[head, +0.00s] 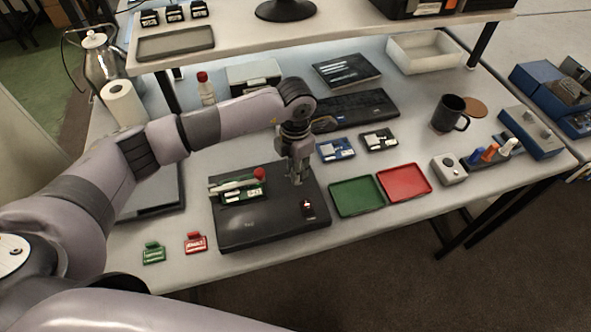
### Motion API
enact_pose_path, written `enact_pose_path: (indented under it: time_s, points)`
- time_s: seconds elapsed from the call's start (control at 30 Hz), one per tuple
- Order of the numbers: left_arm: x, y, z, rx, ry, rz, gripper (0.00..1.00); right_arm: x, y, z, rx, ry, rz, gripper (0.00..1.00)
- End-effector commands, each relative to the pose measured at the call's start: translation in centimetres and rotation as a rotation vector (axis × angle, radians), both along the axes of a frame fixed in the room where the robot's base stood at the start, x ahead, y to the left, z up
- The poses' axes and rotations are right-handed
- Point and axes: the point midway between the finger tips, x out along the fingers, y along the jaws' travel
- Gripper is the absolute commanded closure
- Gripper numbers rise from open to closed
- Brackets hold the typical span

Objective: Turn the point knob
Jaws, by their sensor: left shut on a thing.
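A wide black box (235,236) lies on the table. It carries a green board with a white lever and a red ball (259,173). My left gripper (296,180) points down over the box's right part, to the right of the red ball. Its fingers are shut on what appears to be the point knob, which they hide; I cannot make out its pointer. A small black part with red and white marks (308,209) sits on the box just in front of the fingers. My right gripper is not in view.
A green tray (357,211) and a red tray (404,198) lie right of the box. Small green (153,253) and red (195,242) parts lie at the front left. Behind are a keyboard (375,103) and a dark mug (447,115). A shelf (330,36) overhangs the back.

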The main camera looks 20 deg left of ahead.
Motion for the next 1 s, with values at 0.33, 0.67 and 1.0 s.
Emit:
enact_pose_path:
  time_s: [0.33,0.67,1.0]
  points:
    - [0.0,0.0,-0.2,-0.001,-0.002,0.306,1.00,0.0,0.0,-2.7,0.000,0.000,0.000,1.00]
    - [0.0,0.0,-0.1,0.000,-0.002,0.517,1.00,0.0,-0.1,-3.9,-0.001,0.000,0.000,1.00]
    - [0.0,0.0,0.1,0.000,-0.001,0.601,1.00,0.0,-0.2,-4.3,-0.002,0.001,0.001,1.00]
